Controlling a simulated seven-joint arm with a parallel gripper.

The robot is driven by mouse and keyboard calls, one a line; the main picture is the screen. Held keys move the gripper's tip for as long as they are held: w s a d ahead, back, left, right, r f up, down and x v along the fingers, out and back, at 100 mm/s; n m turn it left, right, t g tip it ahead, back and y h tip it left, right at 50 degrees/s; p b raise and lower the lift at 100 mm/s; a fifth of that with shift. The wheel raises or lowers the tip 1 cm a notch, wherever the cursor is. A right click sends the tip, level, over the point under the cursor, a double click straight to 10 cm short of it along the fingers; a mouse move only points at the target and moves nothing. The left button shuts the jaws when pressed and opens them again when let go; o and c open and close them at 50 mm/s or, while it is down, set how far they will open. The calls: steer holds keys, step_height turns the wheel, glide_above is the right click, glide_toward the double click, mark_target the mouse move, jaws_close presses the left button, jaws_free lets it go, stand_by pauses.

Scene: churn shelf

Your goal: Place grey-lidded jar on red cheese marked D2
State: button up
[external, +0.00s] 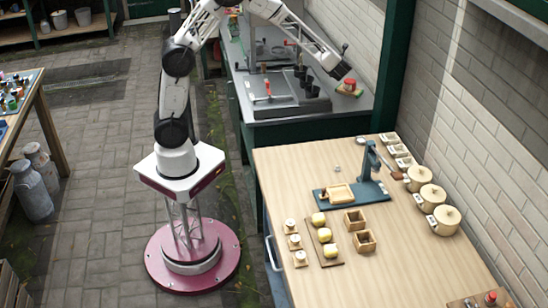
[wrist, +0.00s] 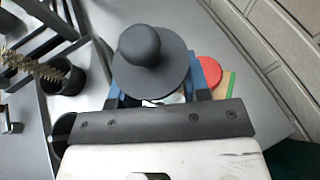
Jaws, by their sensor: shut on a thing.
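My gripper (wrist: 160,97) is shut on the grey-lidded jar (wrist: 150,62). The wrist view looks down on its wide dark grey lid and round knob, with a blue finger on each side; most of the jar body is hidden under the lid. A red cheese (wrist: 208,70) shows partly behind the lid, to its right, on a green and tan board. In the external view the same red cheese (external: 349,84) is close below my gripper (external: 343,70). No D2 mark is legible. Whether the jar touches the cheese cannot be told.
Several black cups (external: 305,80) stand on the grey counter (external: 280,108), left of my gripper. A brick wall (external: 352,35) is close on the right. The wooden table (external: 400,270) in front holds pots, small boxes and yellow pieces.

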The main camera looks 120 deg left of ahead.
steer(key=shift+w+a+f, duration=0.1)
steer(key=shift+w+a, duration=0.55)
steer(key=shift+a, duration=0.3)
steer(key=shift+w+a+f, duration=0.1)
steer(key=shift+w+a, duration=0.55)
steer(key=shift+a, duration=0.3)
steer(key=shift+w+a+f, duration=0.1)
steer(key=shift+w+a, duration=0.55)
steer(key=shift+a, duration=0.3)
steer(key=shift+f, duration=1.75)
steer(key=shift+f, duration=0.15)
steer(key=o, duration=1)
steer(key=v, duration=1.2)
